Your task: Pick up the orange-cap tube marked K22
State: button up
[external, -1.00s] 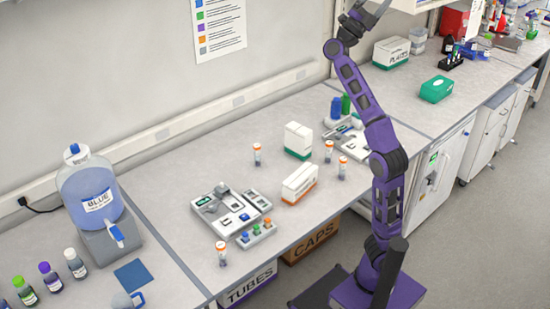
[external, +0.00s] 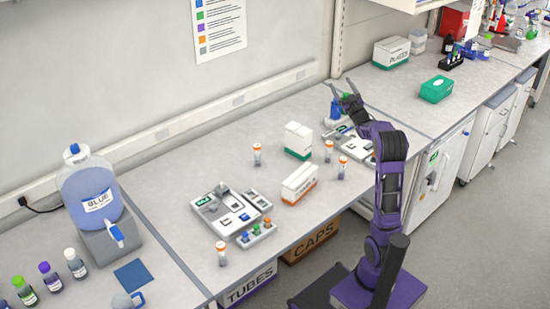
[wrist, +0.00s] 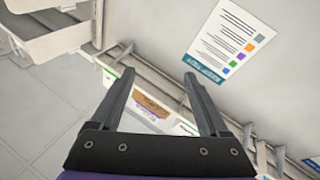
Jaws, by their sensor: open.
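Several orange-cap tubes stand upright on the bench in the external view. One tube (external: 257,155) stands at the back middle and one tube (external: 221,255) near the front edge at left. Two more, one tube (external: 328,152) and another tube (external: 342,169), stand close together right of the white boxes. Their markings are too small to read, so I cannot tell which is K22. My gripper (external: 342,86) is open and empty, raised above the bench's right part and pointing up toward the wall. In the wrist view its fingers (wrist: 158,76) are apart, with no tube in view.
A white-green box (external: 298,140) and a white-orange box (external: 299,184) stand mid-bench. A grey device (external: 225,212) and a small rack with coloured caps (external: 257,234) lie left of them. A blue jug (external: 88,195) stands far left.

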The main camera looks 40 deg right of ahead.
jog(key=s+f+m+g+y, duration=0.1)
jog(key=s+f+g, duration=0.15)
jog(key=f, duration=0.65)
jog(key=s+f+g+y, duration=0.15)
jog(key=s+f, duration=0.25)
jog(key=f, duration=0.6)
jog(key=g+y, duration=0.2)
jog(key=g, duration=0.1)
send_near(345, 160)
jog(key=shift+m, duration=0.4)
jog(key=x, duration=0.4)
jog(key=shift+f, duration=0.1)
jog(key=shift+w+f, duration=0.2)
jog(key=shift+w, duration=0.05)
jog(key=x, duration=0.6)
jog(key=shift+w+d, duration=0.1)
jog(key=shift+w, duration=0.1)
grip_shut()
